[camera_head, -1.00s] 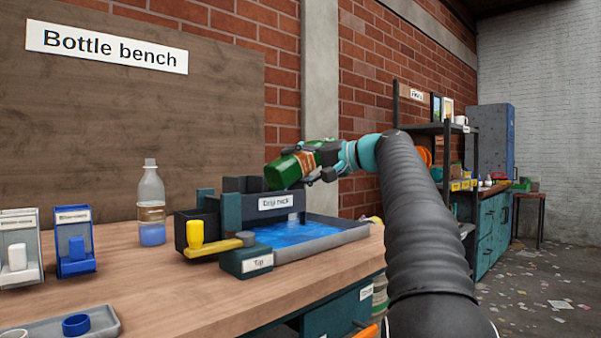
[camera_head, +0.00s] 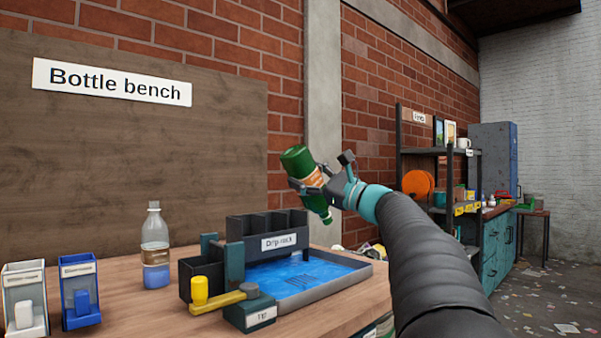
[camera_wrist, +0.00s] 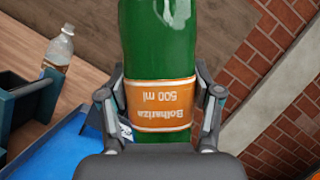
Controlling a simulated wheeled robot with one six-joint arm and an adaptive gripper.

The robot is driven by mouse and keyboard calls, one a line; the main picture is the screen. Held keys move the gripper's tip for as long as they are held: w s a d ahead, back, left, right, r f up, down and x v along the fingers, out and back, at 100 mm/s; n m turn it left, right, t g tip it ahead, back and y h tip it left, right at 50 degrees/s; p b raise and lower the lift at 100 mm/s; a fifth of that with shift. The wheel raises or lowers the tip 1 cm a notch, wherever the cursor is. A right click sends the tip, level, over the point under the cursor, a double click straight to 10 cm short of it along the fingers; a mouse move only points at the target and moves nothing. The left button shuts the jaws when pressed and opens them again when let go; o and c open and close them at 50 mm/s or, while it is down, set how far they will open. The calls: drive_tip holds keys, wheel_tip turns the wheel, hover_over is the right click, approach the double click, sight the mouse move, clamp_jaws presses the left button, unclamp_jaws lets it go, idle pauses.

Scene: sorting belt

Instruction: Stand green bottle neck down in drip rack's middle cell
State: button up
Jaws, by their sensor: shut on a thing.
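The green bottle (camera_head: 297,160) with an orange label is held in the air, tilted, its base up to the left and its neck down to the right. My gripper (camera_head: 310,184) is shut on the bottle around its label. In the wrist view the green bottle (camera_wrist: 160,50) fills the middle, its label upside down between the fingers (camera_wrist: 160,103). The dark drip rack (camera_head: 262,228) stands on the bench below and left of the bottle. Its row of cells looks empty from here, though the cell bottoms are hidden.
A blue water tray (camera_head: 370,266) lies in front of the rack. A yellow-handled tap (camera_head: 222,300) sits at its left. A clear bottle (camera_head: 155,250) stands further left, with white (camera_head: 24,300) and blue (camera_head: 80,290) dispensers beside it. The air above the rack is clear.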

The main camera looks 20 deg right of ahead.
drive_tip(key=d+m+h+p, duration=0.1)
drive_tip(key=m, duration=0.1)
drive_tip(key=d+r+m+t+h+p, duration=0.1)
drive_tip(key=m, duration=0.2)
drive_tip(key=w+d+m+t+h+p, duration=0.1)
drive_tip(key=m+p, duration=0.1)
drive_tip(key=shift+r+m, duration=0.35)
drive_tip(key=shift+m, duration=0.05)
drive_tip(key=shift+w+d+m+t+h+p, duration=0.1)
drive_tip(key=shift+d+m+t+h+p, duration=0.15)
drive_tip(key=shift+m, duration=0.3)
drive_tip(key=shift+w+d+m+t+h+p, duration=0.1)
drive_tip(key=shift+m+t+h+p, duration=0.15)
drive_tip(key=shift+m, duration=0.3)
